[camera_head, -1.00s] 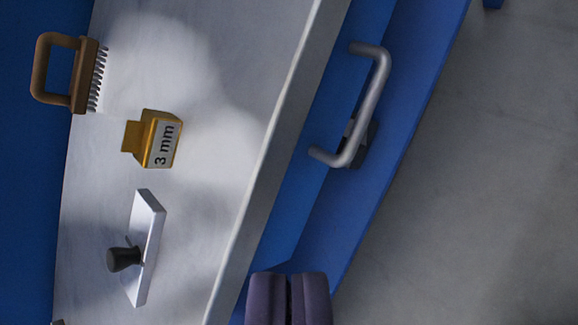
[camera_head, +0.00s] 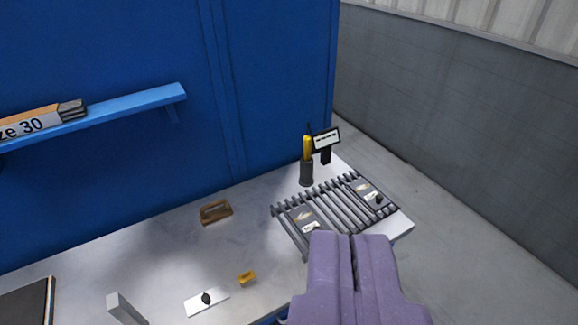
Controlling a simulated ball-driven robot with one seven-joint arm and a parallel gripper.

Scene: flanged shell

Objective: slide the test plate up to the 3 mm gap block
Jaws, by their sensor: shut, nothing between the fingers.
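The test plate (camera_head: 193,306) is a pale flat plate with a black knob, lying on the grey bench top at the lower left of the view. The 3 mm gap block (camera_head: 247,279) is a small yellow block to its right and slightly farther back. A clear strip of bench shows between plate and block. My gripper (camera_head: 352,238) has purple fingers, is shut and empty, and shows at the bottom right, to the right of both. Its fingers hide part of the bench's front edge. The block's label cannot be read now.
A brown brush (camera_head: 215,212) lies behind the block. A slatted grey rack (camera_head: 335,212) with small cards and a black-and-yellow tool in a holder (camera_head: 307,172) stand at the right. A grey post (camera_head: 123,308) rises left of the plate. A blue shelf (camera_head: 120,112) juts from the back wall.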

